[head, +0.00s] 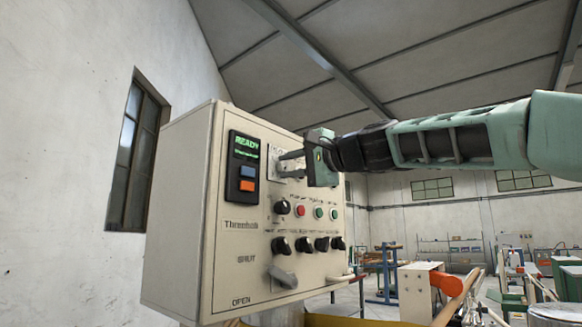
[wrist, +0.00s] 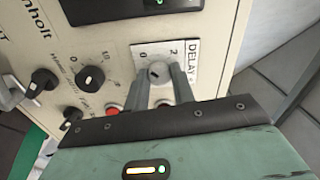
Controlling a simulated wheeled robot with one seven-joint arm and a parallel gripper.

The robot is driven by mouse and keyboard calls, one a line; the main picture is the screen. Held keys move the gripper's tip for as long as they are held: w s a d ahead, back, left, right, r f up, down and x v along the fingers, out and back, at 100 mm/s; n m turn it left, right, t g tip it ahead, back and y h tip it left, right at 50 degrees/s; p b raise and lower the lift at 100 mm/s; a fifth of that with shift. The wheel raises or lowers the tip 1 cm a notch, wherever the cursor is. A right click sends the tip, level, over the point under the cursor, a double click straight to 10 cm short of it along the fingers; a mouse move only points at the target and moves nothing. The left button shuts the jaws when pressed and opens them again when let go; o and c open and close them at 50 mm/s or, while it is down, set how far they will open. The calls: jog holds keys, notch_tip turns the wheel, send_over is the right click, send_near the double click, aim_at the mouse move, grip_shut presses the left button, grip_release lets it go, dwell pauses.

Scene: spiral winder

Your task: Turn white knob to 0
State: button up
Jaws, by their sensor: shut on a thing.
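The white knob (wrist: 157,72) is a light grey-white round knob with a small dark mark, on a white plate (wrist: 186,54) labelled DELAY. The plate has a 0 at its left and what looks like a 2 at its right. My gripper (wrist: 161,76) is shut on the knob, one finger on each side. In the head view my gripper (head: 281,165) reaches the upper right of the panel from the right, and its fingers hide the knob there. The exact direction of the knob's mark is hard to read.
The beige control box (head: 175,215) has a green READY display (head: 246,146) left of my gripper. Below are a red button (head: 300,210), green buttons, several black knobs (head: 281,245) and a grey lever handle (head: 282,277).

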jog(key=o, duration=1)
jog(key=shift+d, duration=0.1)
jog(key=shift+s+d+f+b, duration=0.1)
jog(key=shift+s+d+b, duration=0.15)
jog(key=shift+d+b, duration=0.1)
jog(key=b+v, duration=0.7)
jog(key=v, duration=0.9)
jog(key=shift+s, duration=0.25)
